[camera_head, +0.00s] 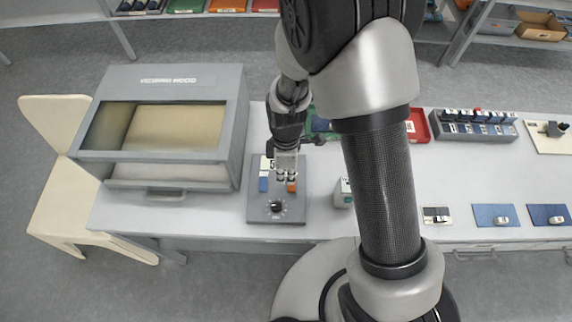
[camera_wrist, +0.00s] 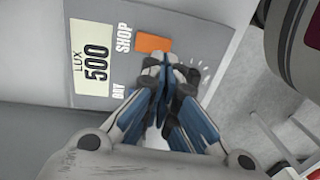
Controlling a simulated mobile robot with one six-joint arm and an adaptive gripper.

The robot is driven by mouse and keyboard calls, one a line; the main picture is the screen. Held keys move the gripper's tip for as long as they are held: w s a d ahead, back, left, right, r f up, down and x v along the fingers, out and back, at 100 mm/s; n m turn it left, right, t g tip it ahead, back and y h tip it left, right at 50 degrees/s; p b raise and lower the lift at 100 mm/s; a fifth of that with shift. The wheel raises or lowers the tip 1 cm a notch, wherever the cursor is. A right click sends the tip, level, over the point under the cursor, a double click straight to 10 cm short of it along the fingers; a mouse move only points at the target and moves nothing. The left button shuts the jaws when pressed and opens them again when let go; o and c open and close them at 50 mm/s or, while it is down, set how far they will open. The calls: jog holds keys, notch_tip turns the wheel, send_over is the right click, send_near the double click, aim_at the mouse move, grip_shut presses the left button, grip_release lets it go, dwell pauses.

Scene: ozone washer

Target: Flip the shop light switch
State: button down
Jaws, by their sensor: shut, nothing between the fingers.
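A grey control panel (camera_head: 262,212) lies on the white bench. It carries a blue switch (camera_head: 263,184) at left, an orange switch (camera_head: 292,186) at right and a black knob (camera_head: 276,206) nearer the front. In the wrist view, the orange switch (camera_wrist: 153,44) sits beside the label SHOP (camera_wrist: 124,38); the label DAY (camera_wrist: 118,91) is lower. My gripper (camera_head: 287,177) is shut and empty, over the panel by the orange switch. In the wrist view its fingertips (camera_wrist: 166,65) are just below that switch; contact cannot be told. The blue switch is hidden there.
A grey cabinet (camera_head: 168,84) with a window stands left of the panel. Trays, a vial rack (camera_head: 476,128) and blue mats (camera_head: 494,215) are farther right. My arm hides the middle of the bench.

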jog(key=shift+s+f+b, duration=0.15)
jog(key=shift+f, duration=0.65)
jog(key=shift+s+f+b, duration=0.1)
jog(key=shift+f+b, duration=0.05)
jog(key=shift+f, duration=0.6)
